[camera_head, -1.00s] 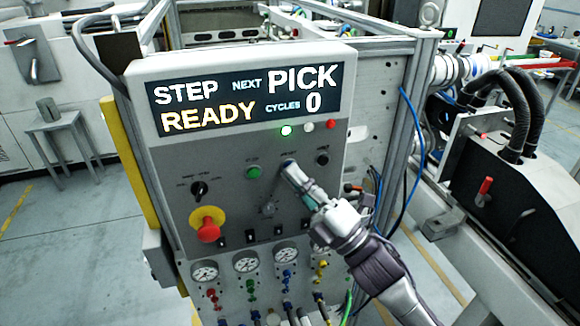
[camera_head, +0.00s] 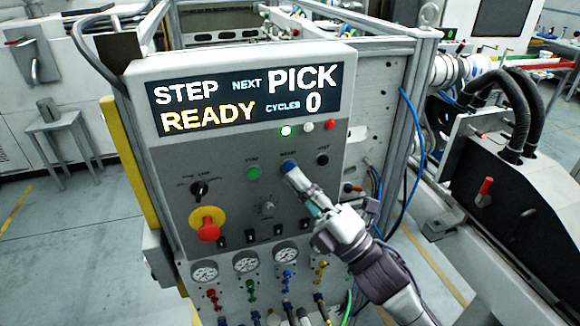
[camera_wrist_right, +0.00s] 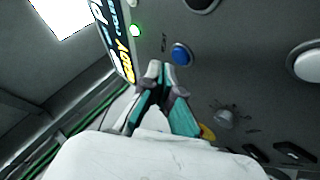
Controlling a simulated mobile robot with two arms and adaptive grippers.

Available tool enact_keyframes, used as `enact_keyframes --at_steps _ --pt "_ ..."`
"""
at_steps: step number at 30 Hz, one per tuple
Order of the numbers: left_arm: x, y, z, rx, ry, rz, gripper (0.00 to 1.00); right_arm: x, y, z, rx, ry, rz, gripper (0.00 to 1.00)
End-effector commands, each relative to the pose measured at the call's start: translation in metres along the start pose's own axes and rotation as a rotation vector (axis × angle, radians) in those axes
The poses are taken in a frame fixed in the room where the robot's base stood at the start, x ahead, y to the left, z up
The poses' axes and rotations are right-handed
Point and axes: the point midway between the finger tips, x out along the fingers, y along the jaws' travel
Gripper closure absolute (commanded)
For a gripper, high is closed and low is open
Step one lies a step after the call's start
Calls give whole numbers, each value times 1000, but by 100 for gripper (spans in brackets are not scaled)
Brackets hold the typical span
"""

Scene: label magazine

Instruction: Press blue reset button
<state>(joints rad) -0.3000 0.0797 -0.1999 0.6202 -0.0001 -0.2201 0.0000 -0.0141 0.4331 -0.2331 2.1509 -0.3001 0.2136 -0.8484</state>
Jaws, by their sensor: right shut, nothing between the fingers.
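The blue reset button (camera_head: 289,165) sits on the grey control panel (camera_head: 225,155), between a green button (camera_head: 253,173) and a black button (camera_head: 321,159). In the right wrist view the blue button (camera_wrist_right: 181,54) shows whole, just beyond the fingertips. My right gripper (camera_head: 296,178) is shut and empty, its tips just below the blue button in the head view. In the right wrist view the tips (camera_wrist_right: 162,68) look apart from the button. The left gripper is not in view.
A display (camera_head: 245,98) above reads STEP READY, NEXT PICK, CYCLES 0. A red emergency stop (camera_head: 208,229) on a yellow base, a selector switch (camera_head: 199,189) and a knob (camera_head: 267,208) share the panel. Gauges (camera_head: 246,261) and hoses sit below.

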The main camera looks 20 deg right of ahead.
Motion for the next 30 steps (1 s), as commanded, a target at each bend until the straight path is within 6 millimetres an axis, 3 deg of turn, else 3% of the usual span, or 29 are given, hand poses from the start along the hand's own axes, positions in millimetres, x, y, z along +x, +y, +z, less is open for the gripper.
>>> enact_keyframes --at_steps 7,21,30 --pt "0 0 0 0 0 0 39 -3 2 -2 0 0 0 100" --pt "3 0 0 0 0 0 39 -33 23 -24 0 0 0 100" --pt "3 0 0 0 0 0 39 -35 25 -25 -1 1 0 100"
